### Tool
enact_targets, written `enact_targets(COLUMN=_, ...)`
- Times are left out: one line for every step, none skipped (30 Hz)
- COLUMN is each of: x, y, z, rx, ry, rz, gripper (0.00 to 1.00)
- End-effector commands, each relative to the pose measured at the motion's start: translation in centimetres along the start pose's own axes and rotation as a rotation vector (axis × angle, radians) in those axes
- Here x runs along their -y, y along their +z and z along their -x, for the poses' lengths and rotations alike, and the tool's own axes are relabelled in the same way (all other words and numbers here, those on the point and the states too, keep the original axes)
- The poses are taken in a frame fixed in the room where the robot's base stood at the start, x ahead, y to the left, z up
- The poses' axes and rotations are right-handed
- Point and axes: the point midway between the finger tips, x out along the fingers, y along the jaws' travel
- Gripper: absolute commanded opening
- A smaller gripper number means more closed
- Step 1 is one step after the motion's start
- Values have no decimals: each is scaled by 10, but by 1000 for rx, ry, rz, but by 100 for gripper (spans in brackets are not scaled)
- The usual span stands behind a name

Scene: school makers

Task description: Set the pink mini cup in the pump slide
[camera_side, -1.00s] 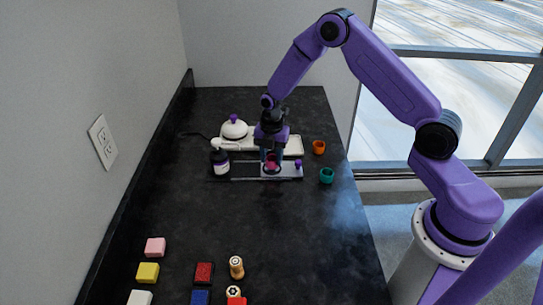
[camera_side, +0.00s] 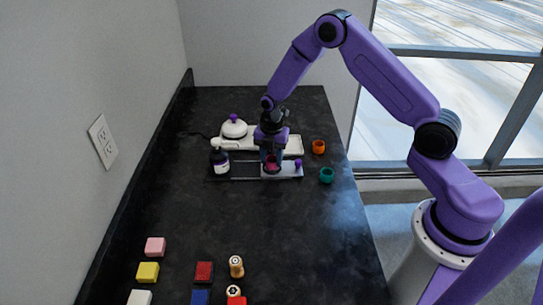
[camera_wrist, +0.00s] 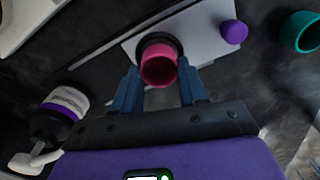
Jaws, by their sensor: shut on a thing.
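The pink mini cup (camera_wrist: 159,66) is between my gripper's (camera_wrist: 158,88) two blue fingers, which are shut on it. It also shows, partly hidden by the fingers, in the side view (camera_side: 271,160). The pump slide is a pale plate (camera_wrist: 203,34) with a dark round holder (camera_wrist: 158,40) and a purple knob (camera_wrist: 233,32); it also shows in the side view (camera_side: 291,172). The cup is at the dark holder, its open mouth facing the wrist camera. I cannot tell whether its base rests fully in it. My gripper (camera_side: 271,160) points down over the slide.
A pump bottle (camera_side: 220,164) with a white label stands at the slide's left end. A white device with a purple knob (camera_side: 234,129) and a cream tray (camera_side: 292,145) are behind. An orange cup (camera_side: 318,147) and a teal cup (camera_side: 327,175) stand right. Several coloured blocks lie in front.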

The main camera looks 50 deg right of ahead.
Motion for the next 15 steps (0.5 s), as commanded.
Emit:
enact_targets(x=0, y=0, z=-1, rx=0, ry=0, rz=0, gripper=13)
enact_targets(x=0, y=0, z=-1, rx=0, ry=0, rz=0, gripper=13)
enact_targets(x=0, y=0, z=-2, rx=0, ry=0, rz=0, gripper=13)
enact_targets(x=0, y=0, z=-2, rx=0, ry=0, rz=0, gripper=13)
enact_targets(x=0, y=0, z=-3, rx=0, ry=0, rz=0, gripper=13)
enact_targets(x=0, y=0, z=-4, rx=0, ry=0, rz=0, gripper=13)
enact_targets(x=0, y=0, z=-4, rx=0, ry=0, rz=0, gripper=13)
enact_targets(x=0, y=0, z=-5, rx=0, ry=0, rz=0, gripper=13)
enact_targets(x=0, y=0, z=-5, rx=0, ry=0, rz=0, gripper=13)
enact_targets(x=0, y=0, z=-6, rx=0, ry=0, rz=0, gripper=13)
enact_targets(x=0, y=0, z=-6, rx=0, ry=0, rz=0, gripper=13)
enact_targets(x=0, y=0, z=-6, rx=0, ry=1, rz=0, gripper=53)
enact_targets(x=0, y=0, z=-6, rx=0, ry=1, rz=0, gripper=53)
enact_targets(x=0, y=0, z=-6, rx=0, ry=1, rz=0, gripper=53)
enact_targets(x=0, y=0, z=-6, rx=0, ry=1, rz=0, gripper=53)
